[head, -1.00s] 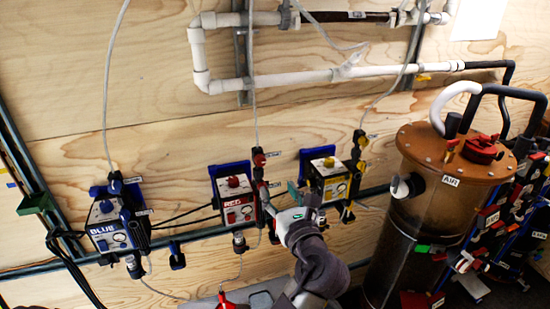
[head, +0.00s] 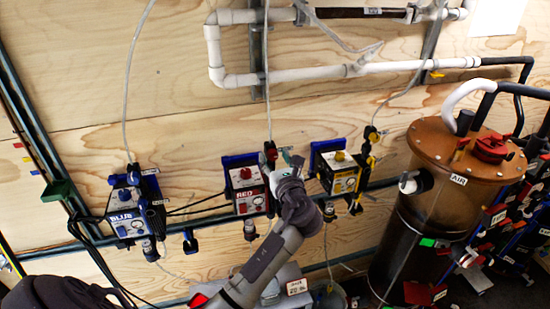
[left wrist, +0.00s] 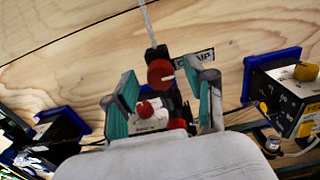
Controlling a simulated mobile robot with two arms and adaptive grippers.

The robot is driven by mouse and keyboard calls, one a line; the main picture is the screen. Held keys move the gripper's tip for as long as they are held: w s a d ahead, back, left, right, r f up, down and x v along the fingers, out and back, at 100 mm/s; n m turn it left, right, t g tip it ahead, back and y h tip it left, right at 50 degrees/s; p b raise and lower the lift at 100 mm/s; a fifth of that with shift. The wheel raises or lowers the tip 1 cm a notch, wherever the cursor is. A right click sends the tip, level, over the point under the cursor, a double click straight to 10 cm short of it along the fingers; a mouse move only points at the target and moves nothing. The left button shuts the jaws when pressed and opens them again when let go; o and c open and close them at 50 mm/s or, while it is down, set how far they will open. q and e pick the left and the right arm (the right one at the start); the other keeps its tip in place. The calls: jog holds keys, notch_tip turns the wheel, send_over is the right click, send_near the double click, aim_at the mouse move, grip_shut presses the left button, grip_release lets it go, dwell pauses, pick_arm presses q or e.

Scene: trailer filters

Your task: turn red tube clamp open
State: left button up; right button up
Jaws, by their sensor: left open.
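The red tube clamp (head: 270,151) sits on the thin tube above the box labelled RED (head: 249,192). In the left wrist view the clamp's round red knob (left wrist: 160,72) shows, with a white line on it. My left gripper (head: 284,157) is just right of the clamp in the head view, its fingers partly hidden by the wrist. In the left wrist view the left gripper (left wrist: 160,100) is open, with teal pads either side of the RED box's white face and red knob. The clamp knob shows between the fingertips, near their far ends; contact cannot be told.
The BLUE box (head: 128,215) hangs to the left and the yellow box (head: 340,172) close on the right. A brown AIR tank (head: 440,190) stands at the right. White pipes (head: 300,74) run along the plywood wall above.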

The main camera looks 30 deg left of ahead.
pick_arm(q)
jog(key=c, duration=0.9)
grip_shut()
